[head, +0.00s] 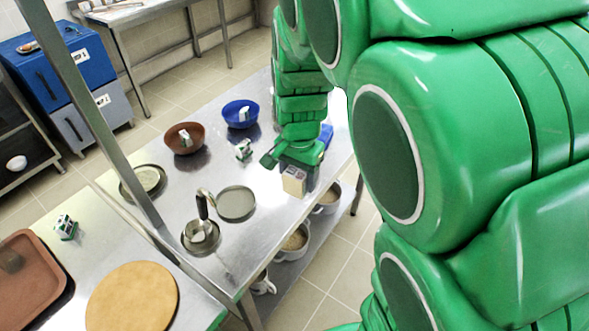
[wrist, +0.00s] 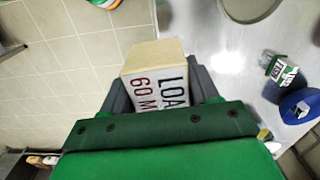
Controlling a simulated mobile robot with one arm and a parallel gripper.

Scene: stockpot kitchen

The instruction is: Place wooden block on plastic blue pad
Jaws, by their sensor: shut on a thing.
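My gripper (head: 300,176) is shut on a pale wooden block (head: 293,185) above the right edge of the steel table. In the wrist view the block (wrist: 153,57) sits between the grey fingers of the gripper (wrist: 160,95), with dark and red print on its side. A small blue surface (head: 326,136) shows just behind my gripper in the head view. It may be the plastic blue pad, but my gripper partly hides it and its shape is not clear. I cannot make out a pad in the wrist view.
On the steel table stand a brown bowl (head: 184,138), a blue bowl (head: 241,114), a green-and-white box (head: 243,150), a grey plate (head: 237,203) and a dish with a ladle (head: 201,237). Pots (head: 293,243) sit on the shelf below. A round wooden board (head: 132,299) lies nearer.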

